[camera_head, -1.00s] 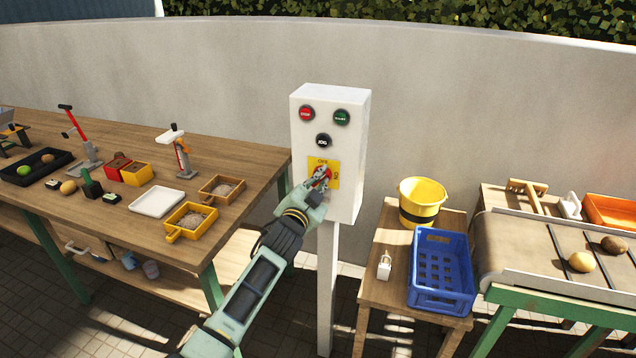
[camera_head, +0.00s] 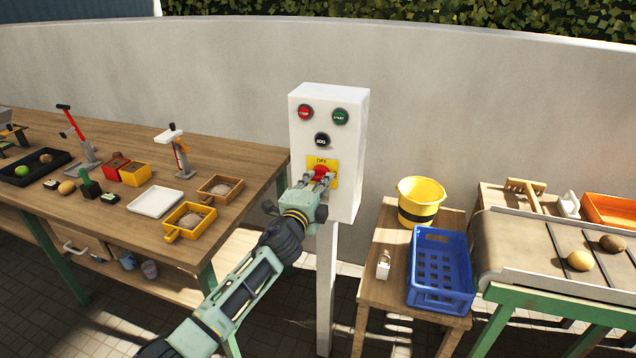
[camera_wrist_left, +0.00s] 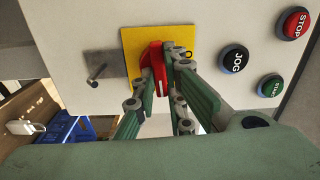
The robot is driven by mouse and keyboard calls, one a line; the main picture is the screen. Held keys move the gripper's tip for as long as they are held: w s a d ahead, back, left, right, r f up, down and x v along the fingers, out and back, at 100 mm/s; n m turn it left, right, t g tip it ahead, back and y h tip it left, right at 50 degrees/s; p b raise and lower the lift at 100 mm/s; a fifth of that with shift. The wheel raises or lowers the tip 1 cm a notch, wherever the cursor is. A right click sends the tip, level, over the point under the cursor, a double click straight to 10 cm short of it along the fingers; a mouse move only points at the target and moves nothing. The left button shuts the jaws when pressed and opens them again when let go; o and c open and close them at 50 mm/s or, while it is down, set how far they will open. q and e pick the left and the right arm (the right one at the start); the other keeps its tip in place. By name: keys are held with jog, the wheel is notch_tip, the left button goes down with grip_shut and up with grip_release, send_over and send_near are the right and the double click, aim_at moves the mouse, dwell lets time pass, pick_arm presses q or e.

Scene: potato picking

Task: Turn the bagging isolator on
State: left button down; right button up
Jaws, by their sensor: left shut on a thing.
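The bagging isolator is a red rotary handle (camera_head: 320,171) on a yellow plate (camera_head: 331,163), low on the front of a white control box (camera_head: 342,205). "OFF" shows at the plate's top edge in the head view. My left gripper (camera_head: 318,181) is at the handle, with its fingers shut on it. In the left wrist view the red handle (camera_wrist_left: 154,68) lies between the fingers (camera_wrist_left: 158,88), which partly cover it and the yellow plate (camera_wrist_left: 130,38). My right gripper is not in view.
Red STOP (camera_head: 305,112), green START (camera_head: 340,117) and black JOG (camera_head: 322,140) buttons sit above the plate. A metal peg (camera_wrist_left: 96,73) sticks out beside it. A workbench (camera_head: 110,222) stands left; a small table with a blue crate (camera_head: 441,232) and a conveyor (camera_head: 520,240) stand right.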

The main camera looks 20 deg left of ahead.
pick_arm(q)
jog(key=shift+f+m, duration=0.15)
jog(key=shift+m, duration=0.35)
jog(key=c, duration=1.8)
grip_release()
jog(key=shift+s, duration=0.15)
jog(key=s, duration=1.1)
jog(key=shift+s+a, duration=0.2)
jog(key=shift+s, duration=0.2)
